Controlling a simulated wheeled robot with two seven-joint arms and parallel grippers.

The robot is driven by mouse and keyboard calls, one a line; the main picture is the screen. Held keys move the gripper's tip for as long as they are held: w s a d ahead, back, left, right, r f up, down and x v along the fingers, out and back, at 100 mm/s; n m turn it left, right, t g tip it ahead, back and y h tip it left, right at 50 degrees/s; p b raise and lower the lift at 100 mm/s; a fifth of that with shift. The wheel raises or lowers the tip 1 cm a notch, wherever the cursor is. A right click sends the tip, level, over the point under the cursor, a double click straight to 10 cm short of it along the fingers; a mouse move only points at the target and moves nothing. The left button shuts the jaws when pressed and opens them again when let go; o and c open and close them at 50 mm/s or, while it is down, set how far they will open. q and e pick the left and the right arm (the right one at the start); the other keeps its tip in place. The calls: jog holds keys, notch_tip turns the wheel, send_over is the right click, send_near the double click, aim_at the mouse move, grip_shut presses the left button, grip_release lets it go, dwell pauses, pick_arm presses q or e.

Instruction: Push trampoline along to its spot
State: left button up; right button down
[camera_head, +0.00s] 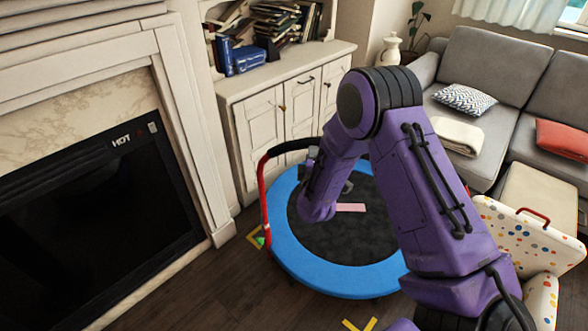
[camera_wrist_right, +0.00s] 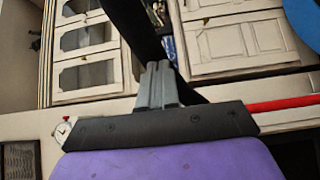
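The trampoline (camera_head: 335,278) has a blue rim, a black mat with a pink patch and a red-and-black handle bar (camera_head: 264,200). It stands on the dark floor in front of the white cabinet. My right arm reaches over the mat, and my right gripper (camera_head: 313,153) is by the handle bar, partly hidden behind my wrist. In the right wrist view the grey fingers (camera_wrist_right: 159,68) are together, with a black bar just behind them and a red bar at right. Whether they touch the bar I cannot tell. My left gripper is out of view.
Yellow corner tape (camera_head: 253,238) marks the floor left of the trampoline, and more yellow tape (camera_head: 358,325) lies in front. A fireplace (camera_head: 90,215) stands at left, the white cabinet (camera_head: 262,125) behind. A spotted case (camera_head: 528,238) and a grey sofa (camera_head: 490,80) are at right.

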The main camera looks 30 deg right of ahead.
jog(key=shift+d, duration=0.3)
jog(key=w+a+v, duration=0.2)
jog(key=v, duration=1.1)
jog(key=s+a+f+m+g+y, duration=0.1)
jog(key=s+f+m+g+y, duration=0.2)
jog(key=f+m, duration=0.4)
jog(key=s+a+f+m+g+y, duration=0.2)
jog(key=s+f+m, duration=0.2)
jog(key=f+m, duration=0.25)
jog(key=s+f+m+g+y, duration=0.1)
jog(key=s+f+m+g, duration=0.1)
jog(key=s+f, duration=0.4)
jog(key=s+f+m+g+y, duration=0.1)
jog(key=s+f+g, duration=0.3)
jog(key=s, duration=1)
notch_tip(320, 180, down, 2)
jog(key=shift+f+m+g+b, duration=0.25)
jog(key=shift+m+g+b, duration=0.1)
jog(key=shift+m, duration=0.2)
jog(key=shift+s, duration=0.1)
